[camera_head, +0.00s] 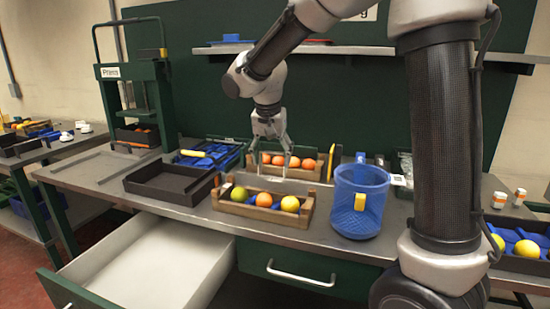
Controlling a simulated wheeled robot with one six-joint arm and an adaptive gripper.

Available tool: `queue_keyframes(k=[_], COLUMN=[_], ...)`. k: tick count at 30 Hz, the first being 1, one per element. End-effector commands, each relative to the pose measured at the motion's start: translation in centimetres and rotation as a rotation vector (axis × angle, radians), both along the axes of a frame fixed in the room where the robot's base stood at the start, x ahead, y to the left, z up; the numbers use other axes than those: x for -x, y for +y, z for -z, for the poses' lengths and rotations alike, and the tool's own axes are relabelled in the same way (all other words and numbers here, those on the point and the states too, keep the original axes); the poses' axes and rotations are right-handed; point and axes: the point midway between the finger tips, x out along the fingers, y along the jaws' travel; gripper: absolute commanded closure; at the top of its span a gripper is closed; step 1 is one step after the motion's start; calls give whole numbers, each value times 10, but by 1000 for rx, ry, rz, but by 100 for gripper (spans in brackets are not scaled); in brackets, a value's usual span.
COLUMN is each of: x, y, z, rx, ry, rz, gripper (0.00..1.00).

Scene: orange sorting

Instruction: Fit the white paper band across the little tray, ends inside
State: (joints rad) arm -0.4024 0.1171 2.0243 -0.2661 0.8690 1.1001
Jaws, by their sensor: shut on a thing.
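The little wooden tray (262,213) stands near the front of the bench and holds several fruits, green, orange and yellow. A pale strip, the white paper band (279,183), shows between and below the fingertips, along the tray's back part. My gripper is shut on it. The band is small here, and I cannot tell whether its ends are inside the tray or whether it touches the walls.
A second wooden tray with oranges (309,174) stands just behind. A blue basket (361,203) is close on the right. An empty dark tray (169,184) and a blue crate (213,153) are on the left. A green press (133,95) stands farther left. An open drawer (146,262) juts out below.

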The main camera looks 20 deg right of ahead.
Motion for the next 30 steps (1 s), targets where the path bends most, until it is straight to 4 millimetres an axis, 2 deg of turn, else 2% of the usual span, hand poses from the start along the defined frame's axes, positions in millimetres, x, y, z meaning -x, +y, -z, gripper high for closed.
queue_keyframes(k=[3,6,15,24,30], x=[0,-1,-2,-1,0], y=[2,5,10,11,12], z=[-2,-3,-5,-5,-4], rx=[13,18,0,-45,-65], ry=[-42,-74,-166,-260,-310], rz=[-304,-525,-1029,-1378,-1462], gripper=[45,45,45,45,45])
